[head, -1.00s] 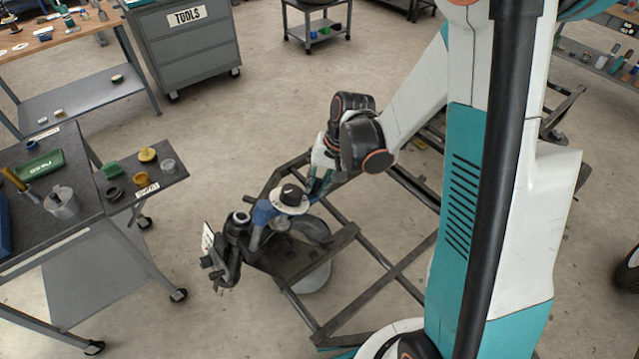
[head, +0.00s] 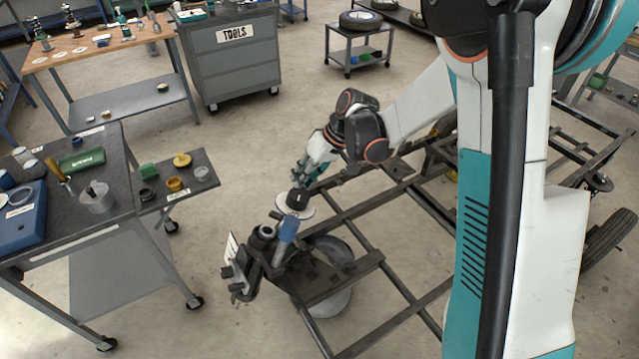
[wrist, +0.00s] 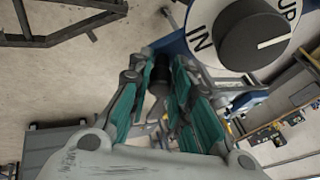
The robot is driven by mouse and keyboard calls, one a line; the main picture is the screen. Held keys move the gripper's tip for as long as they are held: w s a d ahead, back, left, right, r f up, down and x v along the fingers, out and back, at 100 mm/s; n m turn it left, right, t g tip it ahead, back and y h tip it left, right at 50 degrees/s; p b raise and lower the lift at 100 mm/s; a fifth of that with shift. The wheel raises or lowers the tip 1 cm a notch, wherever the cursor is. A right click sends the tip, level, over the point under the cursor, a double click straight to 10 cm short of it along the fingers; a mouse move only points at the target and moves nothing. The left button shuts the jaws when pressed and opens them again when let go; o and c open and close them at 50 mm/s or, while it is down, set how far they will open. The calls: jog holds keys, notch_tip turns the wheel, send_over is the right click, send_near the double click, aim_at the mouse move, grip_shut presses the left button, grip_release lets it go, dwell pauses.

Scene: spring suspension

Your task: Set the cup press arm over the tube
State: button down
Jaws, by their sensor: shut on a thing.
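The cup press arm (head: 288,229) is blue and carries a white dial disc (head: 308,212) with a black knob (head: 298,199). In the wrist view the dial disc (wrist: 205,20) reads IN and UP, at upper right, with the knob (wrist: 254,38) on it. What looks like the tube is a dark upright ring-topped cylinder (head: 262,233), to the left of and below the disc. The disc looks apart from it. My gripper (head: 300,180) is just behind the disc. In the wrist view its green fingers (wrist: 163,92) are shut on a dark cylindrical grip (wrist: 159,76).
A dark metal frame (head: 345,212) surrounds the press, with a round grey part (head: 325,300) below. A bench (head: 110,165) and side shelf (head: 205,170) with small parts stand at left. A tool cabinet (head: 235,60) is behind. Floor between is clear.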

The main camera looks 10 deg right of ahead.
jog(key=a+r+n+g+y, duration=0.1)
jog(key=a+r+n, duration=0.3)
jog(key=a+n, duration=0.3)
jog(key=shift+w+a+n+g+y+p, duration=0.2)
jog(key=shift+a+n+g+y+p, duration=0.15)
jog(key=shift+a, duration=1)
jog(key=c, duration=1.7)
grip_release()
jog(key=shift+a, duration=0.1)
jog(key=v, duration=1.2)
jog(key=shift+s, duration=0.1)
